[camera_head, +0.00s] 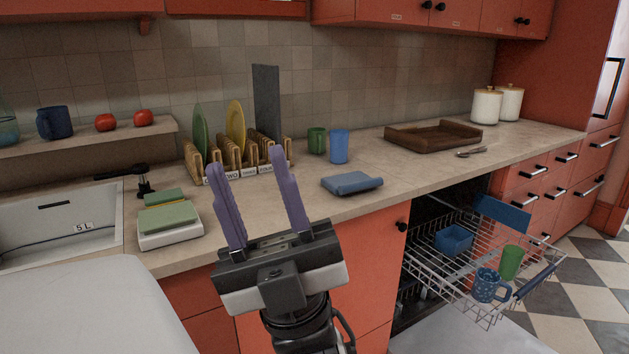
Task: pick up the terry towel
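A blue folded cloth (351,183), which looks like the terry towel, lies flat near the front edge of the counter, right of centre. Its fabric texture is too small to tell. My gripper (246,160) has two purple fingers pointing up and spread apart, with nothing between them. It stands in front of the counter, to the left of the blue cloth and apart from it in the picture. The cloth is in full view.
A rack (232,154) with plates and a dark board stands behind my gripper. A blue cup (339,146) and green cup (317,140) stand behind the cloth. A brown tray (433,137) is farther right. An open dishwasher rack (455,272) juts out below.

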